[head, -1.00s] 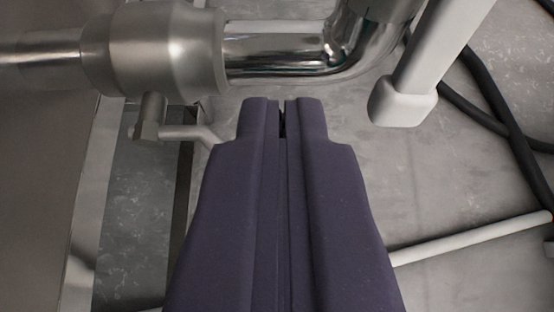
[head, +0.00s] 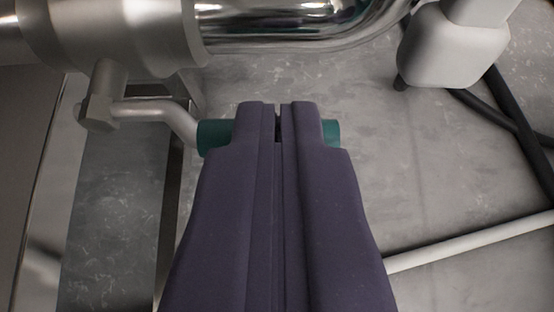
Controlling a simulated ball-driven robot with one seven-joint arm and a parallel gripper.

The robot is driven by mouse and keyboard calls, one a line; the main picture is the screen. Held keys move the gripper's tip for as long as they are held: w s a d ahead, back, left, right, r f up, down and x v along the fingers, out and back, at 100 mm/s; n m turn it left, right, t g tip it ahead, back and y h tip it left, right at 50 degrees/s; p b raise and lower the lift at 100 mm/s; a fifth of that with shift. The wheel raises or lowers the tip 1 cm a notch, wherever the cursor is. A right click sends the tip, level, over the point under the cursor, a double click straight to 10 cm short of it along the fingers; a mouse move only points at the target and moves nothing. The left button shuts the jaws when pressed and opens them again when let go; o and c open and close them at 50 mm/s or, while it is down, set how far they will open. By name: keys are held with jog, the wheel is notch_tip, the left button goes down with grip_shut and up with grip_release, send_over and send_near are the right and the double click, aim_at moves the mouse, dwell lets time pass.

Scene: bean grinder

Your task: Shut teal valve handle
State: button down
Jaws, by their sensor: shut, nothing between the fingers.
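The teal valve handle (head: 214,136) shows as a teal grip on both sides of my gripper's fingers, with its middle hidden behind them. A bent metal rod (head: 163,110) runs left from the grip to a stem under the metal valve body (head: 115,30) at the upper left. My gripper (head: 278,108) is shut and empty. Its dark purple fingers point up the picture and overlap the grip from in front. I cannot tell whether they touch it.
A shiny curved pipe (head: 290,25) runs right from the valve body. A white post with a rounded foot (head: 450,45) stands at the upper right near black hoses (head: 500,115). A white bar (head: 470,240) crosses the lower right. Bare grey floor (head: 400,180) lies around it.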

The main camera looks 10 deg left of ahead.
jog(key=shift+f, duration=0.25)
jog(key=a+f+m+y+b, duration=0.2)
jog(key=a+f+y, duration=0.1)
jog(key=f, duration=0.6)
jog(key=shift+s+a+f+b, duration=0.3)
jog(key=shift+s+a+b, duration=0.1)
jog(key=shift+a, duration=0.15)
dwell(0.7)
dwell(0.5)
